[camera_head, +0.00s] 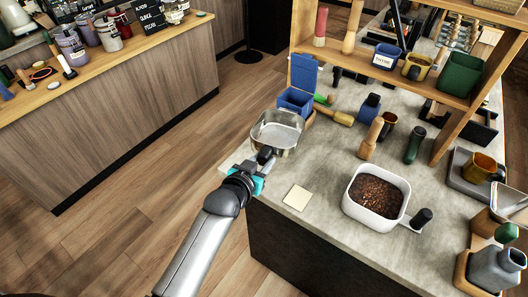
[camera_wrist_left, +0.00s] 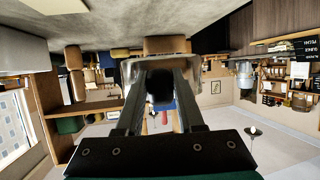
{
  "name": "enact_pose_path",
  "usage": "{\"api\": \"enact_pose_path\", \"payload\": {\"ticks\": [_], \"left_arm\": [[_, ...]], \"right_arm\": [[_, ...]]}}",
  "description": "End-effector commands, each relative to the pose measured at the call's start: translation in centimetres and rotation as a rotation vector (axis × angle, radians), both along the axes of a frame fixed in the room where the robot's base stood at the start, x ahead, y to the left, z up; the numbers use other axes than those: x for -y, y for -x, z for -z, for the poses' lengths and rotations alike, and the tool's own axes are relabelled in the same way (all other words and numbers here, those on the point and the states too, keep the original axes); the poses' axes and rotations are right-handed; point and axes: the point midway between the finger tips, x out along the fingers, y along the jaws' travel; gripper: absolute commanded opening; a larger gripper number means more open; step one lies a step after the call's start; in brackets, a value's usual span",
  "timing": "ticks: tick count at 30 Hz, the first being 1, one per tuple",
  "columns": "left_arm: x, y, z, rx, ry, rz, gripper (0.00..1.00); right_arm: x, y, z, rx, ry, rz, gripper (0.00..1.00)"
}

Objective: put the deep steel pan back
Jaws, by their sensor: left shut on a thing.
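The deep steel pan (camera_head: 277,138) is at the left edge of the grey counter in the head view, upright, its short black handle (camera_head: 265,155) pointing toward me. My left gripper (camera_head: 260,168) is shut on this handle. In the left wrist view, which looks upside down, the fingers (camera_wrist_left: 160,108) flank the dark handle and the pan's steel wall (camera_wrist_left: 138,72) shows beyond them. I cannot tell whether the pan's base touches the counter. My right gripper is not in view.
A blue open-lidded box (camera_head: 294,102) stands right behind the pan. A white bin of brown grounds (camera_head: 351,205) and a cream square (camera_head: 296,197) are to the right. Bottles and tools crowd the counter (camera_head: 325,160) under a wooden shelf (camera_head: 430,88). Bare counter surrounds the square.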

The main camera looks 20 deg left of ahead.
Motion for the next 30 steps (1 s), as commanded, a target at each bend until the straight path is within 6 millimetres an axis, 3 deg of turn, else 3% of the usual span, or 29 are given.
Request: {"api": "enact_pose_path", "payload": {"ticks": [10, 21, 30], "left_arm": [[0.0, 0.0, 0.0, 0.0, 0.0, 0.0, 0.0], [0.0, 0.0, 4.3, 0.001, -0.001, 0.0, 0.0], [0.0, 0.0, 5.8, 0.003, 0.0, 0.0, 0.0]], "right_arm": [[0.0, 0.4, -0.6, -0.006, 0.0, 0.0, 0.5], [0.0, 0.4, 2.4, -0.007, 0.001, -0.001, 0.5], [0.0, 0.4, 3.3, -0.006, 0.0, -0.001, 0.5]]}}
